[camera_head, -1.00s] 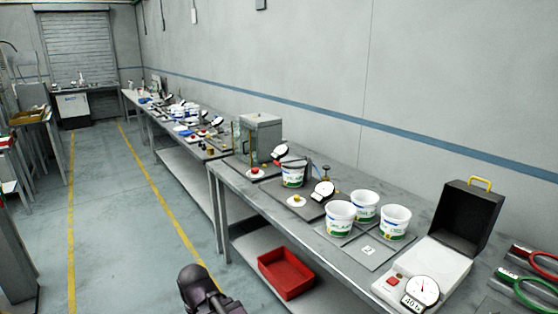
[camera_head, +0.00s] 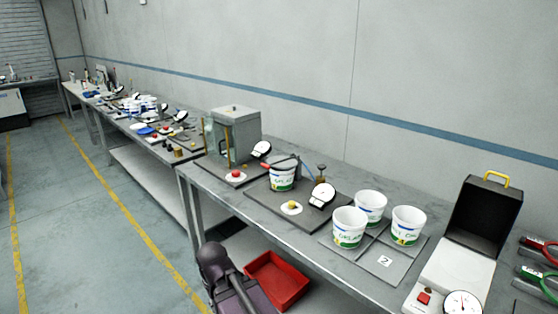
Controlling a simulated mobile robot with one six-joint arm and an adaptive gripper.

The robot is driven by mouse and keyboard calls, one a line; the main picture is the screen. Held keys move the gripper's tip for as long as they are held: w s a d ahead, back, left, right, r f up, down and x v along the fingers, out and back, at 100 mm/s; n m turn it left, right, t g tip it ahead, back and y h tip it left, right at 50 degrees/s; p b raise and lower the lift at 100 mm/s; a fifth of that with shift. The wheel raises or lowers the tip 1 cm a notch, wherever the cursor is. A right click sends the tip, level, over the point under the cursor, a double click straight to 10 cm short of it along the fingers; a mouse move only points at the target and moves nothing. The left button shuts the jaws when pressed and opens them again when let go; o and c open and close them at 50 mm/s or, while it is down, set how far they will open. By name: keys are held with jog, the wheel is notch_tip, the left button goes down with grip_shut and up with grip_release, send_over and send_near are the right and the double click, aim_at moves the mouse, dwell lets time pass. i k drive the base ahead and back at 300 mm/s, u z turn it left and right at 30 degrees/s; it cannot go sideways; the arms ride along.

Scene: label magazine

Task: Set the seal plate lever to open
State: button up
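A dark station plate (camera_head: 262,207) on the near bench carries a white cup (camera_head: 283,178) with green print, a round dial (camera_head: 322,196) and a yellow button (camera_head: 291,206) on a white disc. A red-ended handle (camera_head: 271,166) shows at the cup's rim. It may be the seal plate lever, but its setting is too small to tell. Part of my arm shows at the bottom, in front of the bench and apart from the station. My gripper's fingertips are not in view.
Three white cups stand on a grey tray (camera_head: 386,264) right of the station. A white device with a black open lid (camera_head: 487,217) is farther right. A glass-fronted box (camera_head: 233,135) stands left. A red bin (camera_head: 278,281) sits low below the bench. The left floor is clear.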

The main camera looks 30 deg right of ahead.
aim_at(280, 162)
jog(key=z, duration=0.75)
jog(key=i, duration=0.85)
jog(key=z, duration=0.55)
